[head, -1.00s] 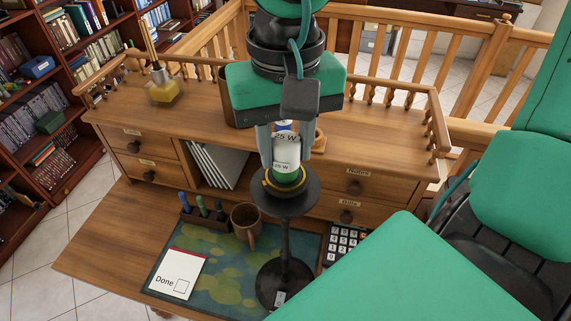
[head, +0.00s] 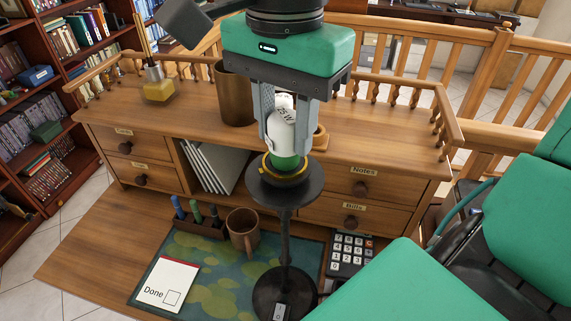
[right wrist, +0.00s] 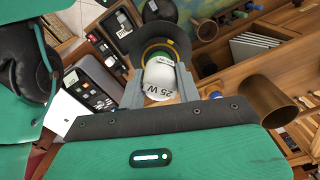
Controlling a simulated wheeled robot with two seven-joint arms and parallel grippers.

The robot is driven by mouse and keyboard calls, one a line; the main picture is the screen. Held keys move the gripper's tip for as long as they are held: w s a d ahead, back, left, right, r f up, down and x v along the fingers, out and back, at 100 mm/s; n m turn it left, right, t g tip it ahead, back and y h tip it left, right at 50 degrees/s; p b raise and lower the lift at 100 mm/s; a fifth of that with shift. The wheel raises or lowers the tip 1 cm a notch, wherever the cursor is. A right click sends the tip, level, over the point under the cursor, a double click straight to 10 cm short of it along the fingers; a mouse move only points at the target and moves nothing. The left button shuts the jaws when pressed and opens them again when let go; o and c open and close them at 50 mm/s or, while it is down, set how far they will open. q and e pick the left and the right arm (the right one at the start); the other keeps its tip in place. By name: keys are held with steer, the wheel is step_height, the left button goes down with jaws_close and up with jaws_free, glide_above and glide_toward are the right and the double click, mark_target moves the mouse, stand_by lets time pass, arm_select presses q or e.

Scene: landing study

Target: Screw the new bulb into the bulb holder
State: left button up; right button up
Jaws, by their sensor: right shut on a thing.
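The bulb (head: 283,128) is white with a green lower band and a "25 W" mark. It stands upright at the bulb holder (head: 284,191), a black dish with a yellow-marked ring on a dark post. The bulb's lower end is hidden inside the ring, so I cannot tell how deep it sits. My right gripper (head: 285,145) points down from above, shut on the bulb with a finger on either side. The right wrist view shows the bulb (right wrist: 160,80) between the fingers, in line with the holder (right wrist: 178,42). My left gripper is not in view.
The holder's base (head: 268,300) stands on the desk mat, near a brown mug (head: 243,232), a pen tray (head: 200,225), a "Done" notepad (head: 168,284) and a calculator (head: 349,255). A bronze cup (head: 236,95) stands on the upper shelf behind the gripper. Free desk lies at left.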

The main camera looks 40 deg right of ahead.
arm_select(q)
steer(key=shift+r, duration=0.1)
arm_select(e)
steer(key=shift+r, duration=0.25)
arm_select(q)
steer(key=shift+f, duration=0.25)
arm_select(e)
steer(key=shift+f, duration=0.2)
stand_by(0.4)
steer(key=m+b, duration=0.2)
steer(key=m, duration=0.2)
steer(key=shift+f, duration=0.15)
steer(key=m+b, duration=0.2)
steer(key=m, duration=0.3)
steer(key=shift+m, duration=0.6)
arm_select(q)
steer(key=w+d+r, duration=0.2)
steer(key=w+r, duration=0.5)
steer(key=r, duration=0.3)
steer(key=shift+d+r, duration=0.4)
arm_select(e)
steer(key=o, duration=1)
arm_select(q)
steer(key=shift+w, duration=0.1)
arm_select(e)
steer(key=shift+o, duration=0.2)
